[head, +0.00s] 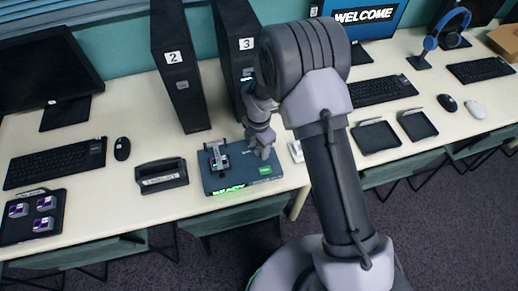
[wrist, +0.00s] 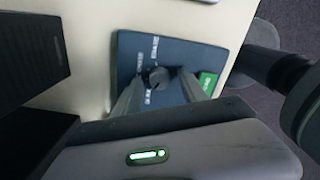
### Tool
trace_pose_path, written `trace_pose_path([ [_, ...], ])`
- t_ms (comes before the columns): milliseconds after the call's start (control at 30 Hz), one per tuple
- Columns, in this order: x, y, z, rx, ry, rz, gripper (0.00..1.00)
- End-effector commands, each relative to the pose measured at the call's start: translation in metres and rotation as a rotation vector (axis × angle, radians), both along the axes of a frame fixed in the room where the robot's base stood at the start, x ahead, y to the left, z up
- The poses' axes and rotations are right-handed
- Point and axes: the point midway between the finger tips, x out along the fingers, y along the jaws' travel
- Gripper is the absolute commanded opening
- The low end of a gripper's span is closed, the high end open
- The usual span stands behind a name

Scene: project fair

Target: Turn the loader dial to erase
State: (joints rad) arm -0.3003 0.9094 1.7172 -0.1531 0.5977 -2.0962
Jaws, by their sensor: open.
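The loader (head: 218,182) is a flat dark blue box on the table with a lit green READY strip along its front. Its dial (wrist: 158,79), a small dark round knob, shows in the wrist view, with small white labels around it that are too blurred to read. My gripper (head: 260,152) is open over the loader's right part and hides the dial in the head view. In the wrist view its two fingers stand on either side of the dial; I cannot tell whether they touch it. Which label the dial points at is unclear.
A green label or button (wrist: 207,82) is beside the right finger. A clamp-like fixture (head: 217,156) stands on the loader's left part. Black towers marked 2 (head: 181,75) and 3 (head: 232,60) stand behind. A black holder (head: 161,176) lies to the left.

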Motion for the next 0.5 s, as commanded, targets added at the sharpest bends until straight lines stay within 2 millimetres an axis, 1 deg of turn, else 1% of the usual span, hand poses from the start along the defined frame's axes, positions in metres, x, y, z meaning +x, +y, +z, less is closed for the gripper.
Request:
trace_pose_path([
  [267,0.0003,0.0001,-0.002,0.001,-0.001,0.0,0.5],
  [300,0.0002,0.0,-0.002,0.001,-0.001,0.0,0.48],
  [467,0.0002,0.0,-0.0019,0.001,-0.001,0.0,0.17],
  [500,0.0002,0.0,-0.0019,0.001,-0.001,0.0,0.09],
])
